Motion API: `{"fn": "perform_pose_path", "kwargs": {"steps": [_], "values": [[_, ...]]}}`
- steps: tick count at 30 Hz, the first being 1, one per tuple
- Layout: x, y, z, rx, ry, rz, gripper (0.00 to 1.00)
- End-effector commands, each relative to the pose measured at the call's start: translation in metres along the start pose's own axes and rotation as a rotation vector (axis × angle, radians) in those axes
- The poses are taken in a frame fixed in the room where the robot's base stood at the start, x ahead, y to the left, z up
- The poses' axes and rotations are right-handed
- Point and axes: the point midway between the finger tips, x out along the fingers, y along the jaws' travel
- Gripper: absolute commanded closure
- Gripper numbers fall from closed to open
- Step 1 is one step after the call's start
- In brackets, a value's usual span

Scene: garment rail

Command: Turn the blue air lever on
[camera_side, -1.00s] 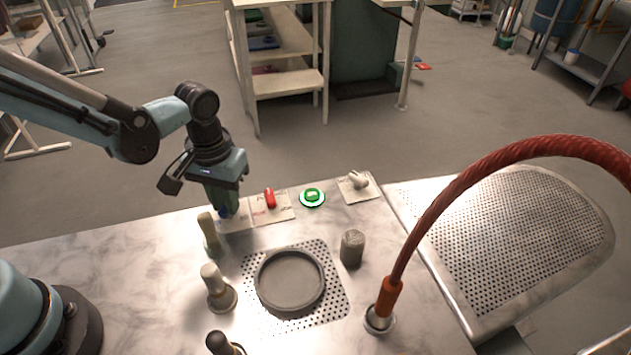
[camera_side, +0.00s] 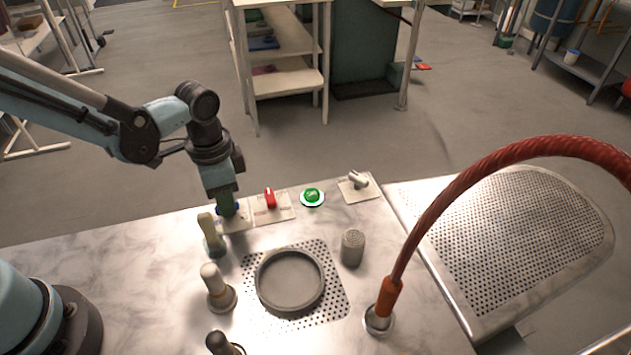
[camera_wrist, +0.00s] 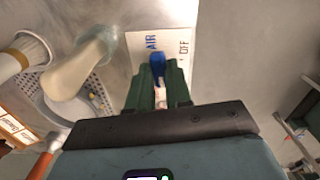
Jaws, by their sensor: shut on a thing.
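The blue air lever (camera_wrist: 156,58) stands on a pale plate marked AIR and OFF (camera_wrist: 178,38) in the wrist view. In the side view its plate (camera_side: 236,222) lies at the back left of the metal counter, and a little blue of the lever (camera_side: 238,207) shows beside the fingers. My gripper (camera_wrist: 158,75) has its green fingers on either side of the lever and is shut on it. In the side view my gripper (camera_side: 228,208) points down at the plate. The lever's base is partly hidden by the fingers.
A red lever (camera_side: 270,198) stands just right, then a lit green button (camera_side: 312,196) and a grey-white knob (camera_side: 358,180). Pale-handled tools (camera_side: 209,236) stand close in front. A round grey dish (camera_side: 290,282) and a red hose (camera_side: 450,200) are farther right.

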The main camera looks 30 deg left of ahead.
Motion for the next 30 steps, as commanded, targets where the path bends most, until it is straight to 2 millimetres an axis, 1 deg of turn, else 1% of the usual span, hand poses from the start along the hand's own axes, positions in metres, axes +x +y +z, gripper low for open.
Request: {"fn": "perform_pose_path", "kwargs": {"steps": [4,10,25,26,30], "values": [[-0.0001,0.0002,0.0003,0.070,-0.001,0.000,1.00],[-0.0001,0.0001,0.0003,0.124,-0.001,0.000,1.00],[-0.0001,0.0001,0.0004,0.143,-0.001,0.000,1.00],[-0.0001,0.0001,0.0004,0.143,-0.001,0.000,0.79],[-0.0001,0.0001,0.0003,0.142,-0.001,0.000,0.58]]}}
